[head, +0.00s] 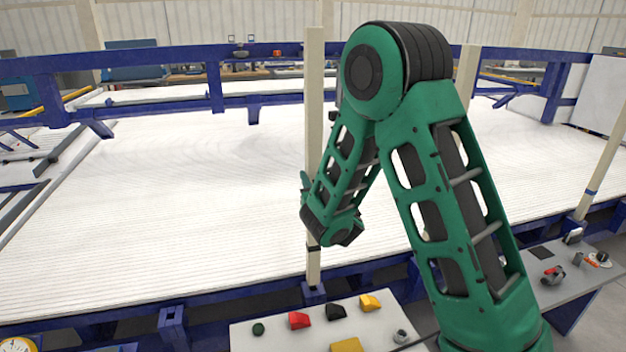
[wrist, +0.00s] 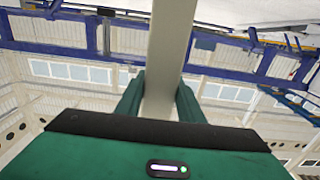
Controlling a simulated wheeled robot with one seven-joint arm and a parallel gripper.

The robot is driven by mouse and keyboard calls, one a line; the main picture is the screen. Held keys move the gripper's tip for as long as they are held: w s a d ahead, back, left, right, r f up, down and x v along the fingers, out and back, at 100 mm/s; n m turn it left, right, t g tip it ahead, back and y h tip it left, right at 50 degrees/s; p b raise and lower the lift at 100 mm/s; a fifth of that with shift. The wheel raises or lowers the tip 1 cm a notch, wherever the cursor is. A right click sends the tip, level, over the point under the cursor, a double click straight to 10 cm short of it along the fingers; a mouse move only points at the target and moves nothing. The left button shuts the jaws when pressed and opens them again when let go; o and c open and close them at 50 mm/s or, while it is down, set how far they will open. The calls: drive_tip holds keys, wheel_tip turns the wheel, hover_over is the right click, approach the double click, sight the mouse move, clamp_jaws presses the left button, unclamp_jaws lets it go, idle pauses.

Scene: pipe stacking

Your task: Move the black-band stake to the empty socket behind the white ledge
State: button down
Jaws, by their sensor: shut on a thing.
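The black-band stake (head: 314,90) is a tall beige post, close to upright, with a dark band low on it. My gripper (wrist: 159,98) is shut on the stake, with a green finger on each side of it in the wrist view. In the head view my wrist covers part of the stake's middle. Its lower end meets a blue socket (head: 314,293) behind the white ledge (head: 246,338); I cannot tell whether it is inside or just above it. Another blue socket (head: 172,322) at the front left has no stake in it.
The white ledge carries red, black and yellow controls. A blue-banded stake (head: 606,150) stands at the right, near a grey control panel (head: 560,285). Another beige post (head: 467,70) shows behind my arm. A wide white ribbed bed (head: 150,200) with blue rails lies beyond, largely clear.

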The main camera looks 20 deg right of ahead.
drive_tip(key=shift+f, duration=1.05)
drive_tip(key=c, duration=1.2)
unclamp_jaws()
drive_tip(key=shift+o, duration=0.4)
drive_tip(key=shift+f, duration=0.15)
